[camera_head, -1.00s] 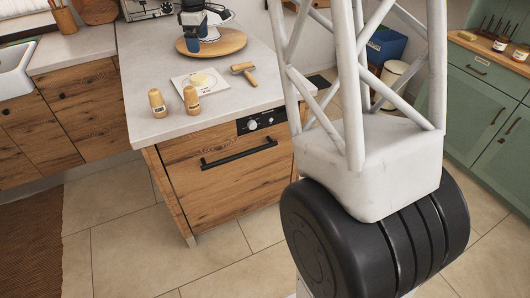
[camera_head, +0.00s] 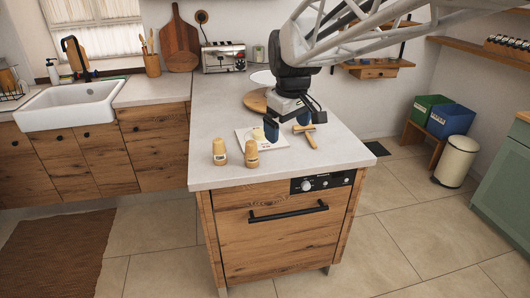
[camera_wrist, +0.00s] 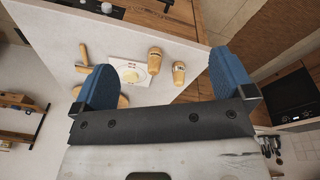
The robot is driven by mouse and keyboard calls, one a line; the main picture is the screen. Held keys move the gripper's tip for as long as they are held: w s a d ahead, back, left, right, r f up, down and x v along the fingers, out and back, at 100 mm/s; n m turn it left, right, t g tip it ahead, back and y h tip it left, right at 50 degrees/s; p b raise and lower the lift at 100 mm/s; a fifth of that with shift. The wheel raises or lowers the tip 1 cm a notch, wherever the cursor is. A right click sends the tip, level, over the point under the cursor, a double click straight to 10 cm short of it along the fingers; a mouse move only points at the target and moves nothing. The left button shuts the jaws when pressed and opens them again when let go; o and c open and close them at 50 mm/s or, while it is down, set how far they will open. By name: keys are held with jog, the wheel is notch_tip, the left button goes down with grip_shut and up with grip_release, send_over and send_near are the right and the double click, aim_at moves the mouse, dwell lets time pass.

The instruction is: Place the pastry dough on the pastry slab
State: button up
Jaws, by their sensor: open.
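The pale square pastry slab (camera_head: 242,133) lies flat on the worktop and also shows in the wrist view (camera_wrist: 116,64). A small pale yellow round of pastry dough (camera_wrist: 131,74) appears to lie on the slab; in the head view my gripper's finger partly covers that area. My gripper (camera_head: 288,124) is open and empty, with its blue fingers spread. In the head view it hangs over the slab's right side, near the wooden mallet-like tool. In the wrist view the slab and dough appear beyond and between the fingers (camera_wrist: 163,68).
Two wooden shakers (camera_head: 219,152) (camera_head: 251,154) stand in front of the slab. A mallet-like wooden tool (camera_head: 310,139) lies to its right. A round wooden board (camera_head: 253,101) and a white bowl (camera_head: 262,77) are behind. The worktop's left side and right front corner are clear.

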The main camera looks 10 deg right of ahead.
jog(key=s+f+m, duration=0.3)
jog(key=s+f, duration=0.1)
jog(key=s, duration=0.8)
jog(key=s+f+m, duration=0.2)
jog(key=s+f, duration=0.1)
jog(key=s, duration=0.9)
jog(key=shift+a+f+m+t, duration=0.35)
jog(key=shift+m+t, duration=0.05)
